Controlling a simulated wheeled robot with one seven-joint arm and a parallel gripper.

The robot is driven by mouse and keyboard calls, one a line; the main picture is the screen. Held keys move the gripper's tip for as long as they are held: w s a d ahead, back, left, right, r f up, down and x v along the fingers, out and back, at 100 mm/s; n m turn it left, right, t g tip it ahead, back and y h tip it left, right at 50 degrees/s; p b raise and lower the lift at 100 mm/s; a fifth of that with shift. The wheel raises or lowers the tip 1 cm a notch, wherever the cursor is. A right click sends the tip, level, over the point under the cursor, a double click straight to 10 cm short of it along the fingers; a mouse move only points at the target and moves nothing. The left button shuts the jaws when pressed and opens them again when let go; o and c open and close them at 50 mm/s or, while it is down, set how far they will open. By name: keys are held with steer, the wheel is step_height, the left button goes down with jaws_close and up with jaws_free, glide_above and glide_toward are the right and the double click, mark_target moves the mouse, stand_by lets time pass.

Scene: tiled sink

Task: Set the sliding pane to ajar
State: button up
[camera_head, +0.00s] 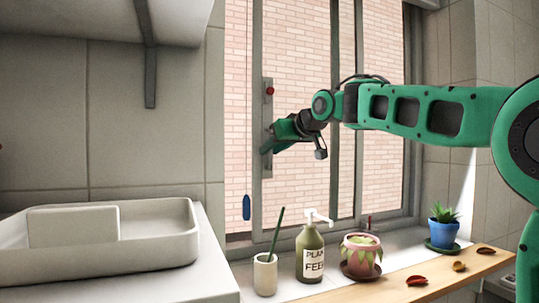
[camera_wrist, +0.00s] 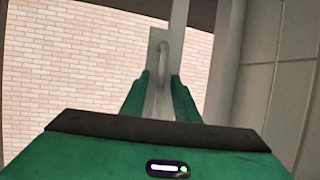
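The sliding pane (camera_head: 300,60) is in the window in the head view. Its grey left upright carries a handle plate (camera_head: 268,90) with a red dot. A strip of brick shows between this upright and the tiled wall at left; I cannot tell whether glass covers it. My gripper (camera_head: 268,143) is at the plate's lower part and hides some of it. In the wrist view, my gripper (camera_wrist: 161,80) has its two green fingers apart, with the grey handle (camera_wrist: 162,52) ahead and between them. I cannot see clear contact.
On the sill below my arm stand a cup with a green stick (camera_head: 265,275), a pump bottle (camera_head: 310,255), a pink pot (camera_head: 361,255) and a blue plant pot (camera_head: 443,233). A blue cord pull (camera_head: 246,207) hangs left of the upright. A basin (camera_head: 150,250) is at left.

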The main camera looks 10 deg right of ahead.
steer(key=v, duration=0.9)
steer(key=shift+s+d, duration=0.2)
steer(key=shift+s, duration=0.05)
steer(key=s+d+f+m+g+h, duration=0.2)
steer(key=s+d+f, duration=0.25)
steer(key=f, duration=0.35)
steer(key=s+d+f+m+g+h, duration=0.1)
steer(key=s+d+f+m, duration=0.1)
steer(key=s+d+f, duration=0.35)
steer(key=s+d+f+m+g+h, duration=0.25)
steer(key=d+f, duration=0.25)
steer(key=f, duration=0.5)
steer(key=s+d+f+m+g, duration=0.2)
steer(key=s+f+g, duration=0.1)
steer(key=s+f, duration=0.8)
steer(key=s+d+f+m+g+y, duration=0.1)
steer(key=s+f+g, duration=0.3)
steer(key=s+f, duration=0.7)
steer(key=s+d+m, duration=0.1)
steer(key=s, duration=0.6)
steer(key=shift+d+f, duration=0.25)
steer(key=shift+f, duration=0.05)
steer(key=shift+w, duration=0.1)
